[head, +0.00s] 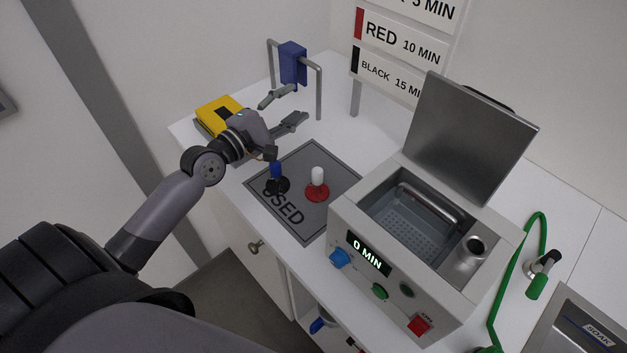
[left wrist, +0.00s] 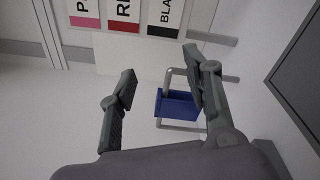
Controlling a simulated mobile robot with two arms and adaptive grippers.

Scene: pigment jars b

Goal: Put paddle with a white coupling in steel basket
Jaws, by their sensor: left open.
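The paddle with a white coupling (head: 317,176) stands upright on the grey USED mat (head: 318,155); its base is red. A second paddle with a blue coupling (head: 277,172) and black base stands just left of it. The steel basket (head: 400,226) sits inside the open grey bath, its perforated bottom visible and empty. My left gripper (head: 299,103) is open and empty, beyond the mat near the blue block (head: 293,62) on the metal rail. In the left wrist view my gripper's open fingers (left wrist: 161,64) frame the rail, with the blue block (left wrist: 174,104) between them. My right gripper is not in view.
The bath (head: 352,225) has a raised steel lid (head: 470,135), knobs and a "0 MIN" display. A yellow object (head: 215,112) lies behind my left wrist. A green hose (head: 507,290) runs at right. Colour-time signs (head: 405,40) stand at the back.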

